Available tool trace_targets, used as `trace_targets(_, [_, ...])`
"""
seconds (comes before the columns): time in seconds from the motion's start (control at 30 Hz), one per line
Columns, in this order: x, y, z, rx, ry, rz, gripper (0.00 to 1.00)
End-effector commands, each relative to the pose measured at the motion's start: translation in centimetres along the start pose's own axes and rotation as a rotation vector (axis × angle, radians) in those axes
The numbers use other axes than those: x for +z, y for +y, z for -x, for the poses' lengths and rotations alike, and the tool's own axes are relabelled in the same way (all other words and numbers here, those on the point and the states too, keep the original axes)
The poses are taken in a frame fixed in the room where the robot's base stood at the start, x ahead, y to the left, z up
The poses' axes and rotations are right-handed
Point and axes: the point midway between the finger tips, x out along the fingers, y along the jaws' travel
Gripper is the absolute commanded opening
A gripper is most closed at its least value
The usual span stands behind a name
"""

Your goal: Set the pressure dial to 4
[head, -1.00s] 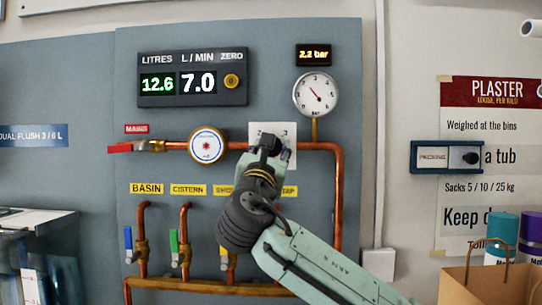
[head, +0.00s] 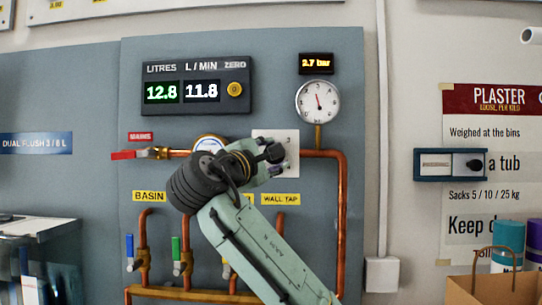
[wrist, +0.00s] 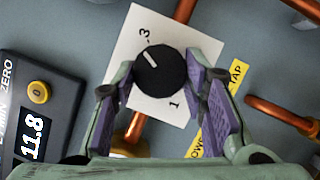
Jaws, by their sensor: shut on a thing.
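The pressure dial (wrist: 160,72) is a round black knob with a white pointer line, on a white plate (wrist: 128,62). A 3 and a 1 show on the plate in the wrist view; other numbers are hidden. The pointer aims up-left, close to the 3 and a little to its left. My gripper (wrist: 162,80) is shut on the knob, one purple-padded finger on each side. In the head view my gripper (head: 274,162) covers the knob and much of the plate (head: 291,140). The display (head: 316,64) reads 2.7 bar above the round gauge (head: 318,101).
A flow panel (head: 196,82) reads 12.8 litres and 11.8 L/MIN, with a yellow ZERO button (head: 235,90). A red-handled valve (head: 130,155) is left on the copper pipe. Several tap valves are below, partly behind my arm. A round meter (head: 209,143) is mostly hidden.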

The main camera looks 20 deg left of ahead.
Motion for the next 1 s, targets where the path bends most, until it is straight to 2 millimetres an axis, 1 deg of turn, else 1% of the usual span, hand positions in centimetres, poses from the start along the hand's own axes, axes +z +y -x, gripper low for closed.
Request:
trace_targets(0.3, [0.04,0.45,-0.02,-0.117,0.002,-0.279,0.12])
trace_targets(1.0, [0.38,0.76,-0.18,-0.374,-0.001,-0.893,0.12])
